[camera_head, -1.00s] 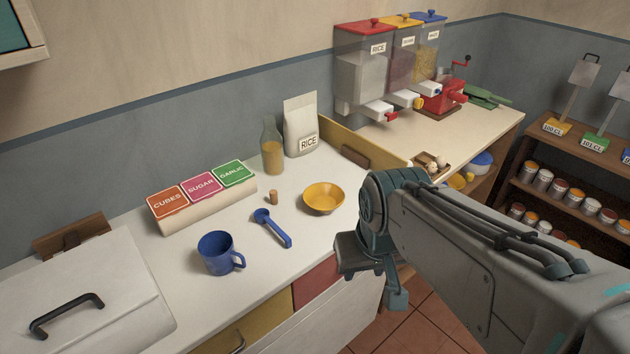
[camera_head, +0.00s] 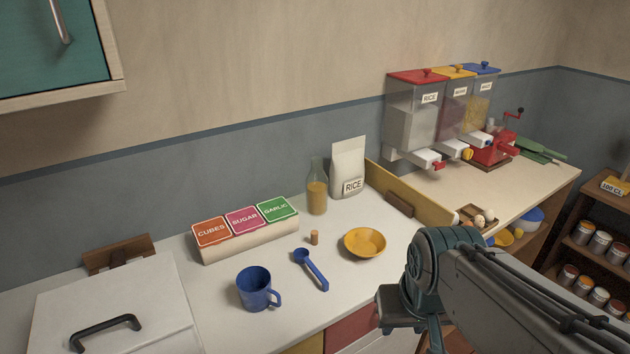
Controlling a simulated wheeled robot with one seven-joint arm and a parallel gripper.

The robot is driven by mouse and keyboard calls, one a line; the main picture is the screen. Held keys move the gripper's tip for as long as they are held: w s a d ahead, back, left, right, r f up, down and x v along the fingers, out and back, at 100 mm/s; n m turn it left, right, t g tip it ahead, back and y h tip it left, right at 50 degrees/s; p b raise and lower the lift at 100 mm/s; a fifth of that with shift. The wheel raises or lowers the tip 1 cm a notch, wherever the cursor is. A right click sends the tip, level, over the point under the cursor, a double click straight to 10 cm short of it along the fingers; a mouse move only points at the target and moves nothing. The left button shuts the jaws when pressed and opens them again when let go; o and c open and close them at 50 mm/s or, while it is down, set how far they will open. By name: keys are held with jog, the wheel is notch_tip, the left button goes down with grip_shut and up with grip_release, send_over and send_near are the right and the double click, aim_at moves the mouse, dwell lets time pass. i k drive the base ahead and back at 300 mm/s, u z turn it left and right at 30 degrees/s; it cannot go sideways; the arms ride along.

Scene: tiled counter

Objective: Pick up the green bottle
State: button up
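A glass bottle (camera_head: 317,197) with a faint greenish tint stands upright on the white counter near the wall, partly filled with amber-yellow contents. It is just left of the white rice bag. No plainly green bottle shows. My gripper (camera_head: 415,322) is at the lower right, in front of the counter's edge and well away from the bottle. It is partly cut off by the bottom of the picture, and I cannot tell whether its fingers are open.
Around the bottle are the rice bag (camera_head: 347,170), cork (camera_head: 314,238), yellow bowl (camera_head: 365,246), blue spoon (camera_head: 313,270) and labelled box (camera_head: 250,240). A blue mug (camera_head: 256,290) stands nearer the front. A yellow divider (camera_head: 420,200) edges the counter. A teal cabinet (camera_head: 60,50) hangs upper left.

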aim_at(316, 181)
jog(key=u, duration=3.1)
jog(key=k, duration=1.4)
jog(key=z, duration=1.55)
jog(key=i, duration=0.95)
